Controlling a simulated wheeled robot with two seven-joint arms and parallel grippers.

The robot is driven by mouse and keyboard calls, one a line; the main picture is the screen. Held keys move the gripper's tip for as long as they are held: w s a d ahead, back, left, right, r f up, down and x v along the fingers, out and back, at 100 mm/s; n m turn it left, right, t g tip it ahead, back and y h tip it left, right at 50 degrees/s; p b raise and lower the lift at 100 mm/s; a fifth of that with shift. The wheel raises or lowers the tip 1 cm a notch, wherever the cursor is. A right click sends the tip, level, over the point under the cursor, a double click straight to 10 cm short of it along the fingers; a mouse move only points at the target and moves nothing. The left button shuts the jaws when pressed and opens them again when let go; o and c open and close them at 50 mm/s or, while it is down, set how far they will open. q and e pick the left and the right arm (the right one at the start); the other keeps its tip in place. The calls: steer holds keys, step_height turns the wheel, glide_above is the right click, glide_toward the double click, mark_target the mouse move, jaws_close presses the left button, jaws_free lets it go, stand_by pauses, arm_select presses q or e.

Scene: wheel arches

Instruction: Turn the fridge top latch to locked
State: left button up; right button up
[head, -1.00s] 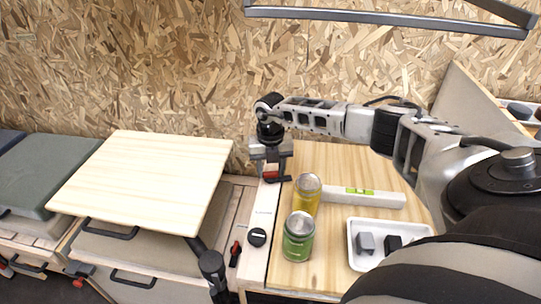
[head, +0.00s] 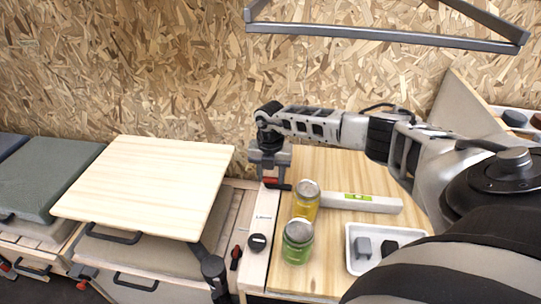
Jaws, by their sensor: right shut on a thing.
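The fridge top is a wooden counter (head: 328,255) with a pale strip (head: 258,222) along its left edge. A red latch (head: 271,181) sits at the far end of this strip, partly covered by my right gripper. My right gripper (head: 270,178) points down and is shut on the red latch. How far the latch is turned cannot be told. A black round knob (head: 257,242) sits nearer on the strip. Another red and black latch (head: 236,256) is on the cabinet just left of it.
A yellow jar (head: 306,199) and a green jar (head: 297,241) stand close to the strip. A level (head: 362,203) lies behind them, and a white tray (head: 357,263) holds dark blocks. A wooden board (head: 145,185) lies to the left. The chipboard wall is behind.

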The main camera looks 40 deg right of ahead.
mark_target(271, 178)
steer(key=shift+r, duration=0.1)
steer(key=o, duration=1)
step_height(271, 178, up, 16)
steer(key=shift+f, duration=0.1)
